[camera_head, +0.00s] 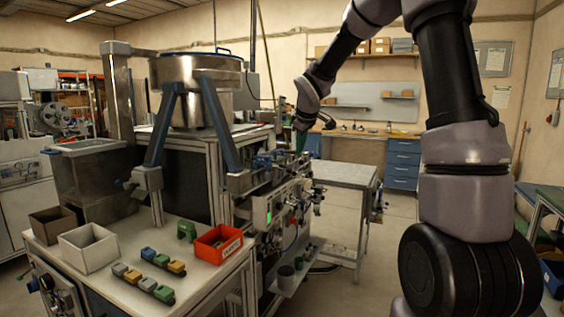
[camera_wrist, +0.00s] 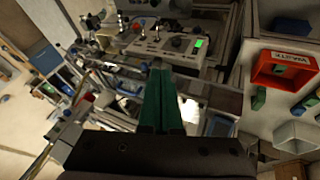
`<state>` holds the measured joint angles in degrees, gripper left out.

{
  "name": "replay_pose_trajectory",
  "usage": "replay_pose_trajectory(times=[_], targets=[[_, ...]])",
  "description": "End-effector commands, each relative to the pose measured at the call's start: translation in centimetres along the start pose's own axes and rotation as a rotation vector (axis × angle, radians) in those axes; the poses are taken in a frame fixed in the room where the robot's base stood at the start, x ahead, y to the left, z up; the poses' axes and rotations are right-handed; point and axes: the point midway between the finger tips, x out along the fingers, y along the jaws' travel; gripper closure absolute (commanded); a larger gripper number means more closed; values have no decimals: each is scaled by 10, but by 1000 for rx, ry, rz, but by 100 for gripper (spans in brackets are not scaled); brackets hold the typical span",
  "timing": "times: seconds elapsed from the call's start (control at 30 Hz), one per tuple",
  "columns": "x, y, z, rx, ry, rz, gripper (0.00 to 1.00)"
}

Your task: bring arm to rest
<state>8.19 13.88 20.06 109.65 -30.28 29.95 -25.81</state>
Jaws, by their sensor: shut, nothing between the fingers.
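My arm rises at the right of the head view, bends at the top of the picture and hangs down toward the middle. My gripper (camera_head: 301,140) is at its end, in the air in front of the far workbench and beside the machine. In the wrist view my gripper's two green fingers (camera_wrist: 164,100) lie together with nothing between them. The fingers point toward the machine's control panel (camera_wrist: 165,42), which has a lit green display. No object touches the fingers.
The machine carries a steel bowl (camera_head: 196,90). Its front table (camera_head: 120,268) bears a red bin (camera_head: 218,244), a white bin (camera_head: 89,249), a brown bin (camera_head: 53,226) and several small coloured blocks. A grey side table (camera_head: 345,174) stands right of the machine. Open floor lies beyond it.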

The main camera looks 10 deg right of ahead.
Motion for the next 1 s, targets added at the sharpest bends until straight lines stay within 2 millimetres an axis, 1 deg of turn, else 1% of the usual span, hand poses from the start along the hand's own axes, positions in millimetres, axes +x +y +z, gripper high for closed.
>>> replay_pose_trajectory(times=[0.03, 0.07, 0.17, 0.2, 0.27, 0.3, 0.37, 0.4, 0.47, 0.5, 0.6, 0.7, 0.8, 0.9, 1.0], targets=[[-14, 0, 3, 27, -1, 10, 100], [-23, -1, 8, 50, -5, 14, 100], [-63, -6, 27, 164, -19, 31, 100], [-80, -10, 37, 221, -23, 38, 100], [-107, -17, 53, 314, -27, 44, 100], [-124, -23, 64, 376, -29, 45, 100], [-147, -33, 81, 471, -25, 44, 100], [-162, -41, 92, 535, -22, 40, 100], [-183, -53, 109, 632, -14, 32, 100], [-196, -62, 120, 696, -7, 22, 100], [-223, -87, 148, 856, 14, -13, 100], [-244, -111, 170, 996, 38, -58, 100], [-256, -131, 186, 1100, 57, -104, 100], [-263, -144, 196, 1168, 68, -138, 100], [-266, -150, 200, 1200, 73, -157, 100]])
